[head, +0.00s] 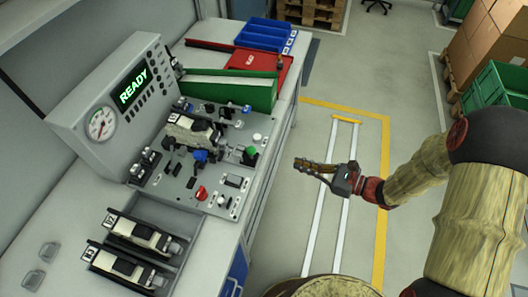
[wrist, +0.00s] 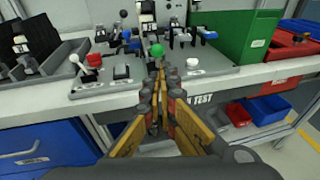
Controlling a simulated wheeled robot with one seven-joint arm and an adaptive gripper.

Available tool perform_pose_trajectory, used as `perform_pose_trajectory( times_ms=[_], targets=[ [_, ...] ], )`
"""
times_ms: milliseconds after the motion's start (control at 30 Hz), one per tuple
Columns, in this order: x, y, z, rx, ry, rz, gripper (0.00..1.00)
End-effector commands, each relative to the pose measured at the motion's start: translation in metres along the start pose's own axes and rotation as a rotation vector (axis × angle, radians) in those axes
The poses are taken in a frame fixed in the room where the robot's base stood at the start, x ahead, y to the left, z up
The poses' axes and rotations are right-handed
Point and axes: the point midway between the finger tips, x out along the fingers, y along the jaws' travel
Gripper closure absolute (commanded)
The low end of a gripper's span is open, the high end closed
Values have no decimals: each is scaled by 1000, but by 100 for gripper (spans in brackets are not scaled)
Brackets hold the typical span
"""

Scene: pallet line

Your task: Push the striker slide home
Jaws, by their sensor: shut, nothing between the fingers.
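A pale unit (head: 192,131) sits clamped on the grey test fixture (head: 180,192), with black and blue clamps around it. A green ball knob (head: 250,152) stands at the fixture's near right edge; it shows in the wrist view too (wrist: 157,50). I cannot tell for sure which part is the striker slide or how far in it is. My gripper (head: 298,163) is shut and empty, out over the floor to the right of the bench. In the wrist view its closed fingers (wrist: 164,78) point at the fixture, just below and in front of the green knob, apparently apart from it.
A console (head: 112,105) with a gauge and a READY screen stands behind the fixture.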

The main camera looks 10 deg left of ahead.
Motion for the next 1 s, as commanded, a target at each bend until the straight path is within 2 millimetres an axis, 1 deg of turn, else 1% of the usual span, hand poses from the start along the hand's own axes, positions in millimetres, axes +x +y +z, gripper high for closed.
perform_pose_trajectory(
  times_ms=[233, 367, 467, 900, 1000],
  targets=[
    [1, 0, 0, -3, 1, 2, 100],
    [8, 1, 0, -4, 1, 5, 100],
    [21, 1, 0, -4, 2, 6, 100],
    [103, 2, -1, -6, 2, 7, 100],
    [118, 2, -1, -6, 1, 6, 100]
  ],
)
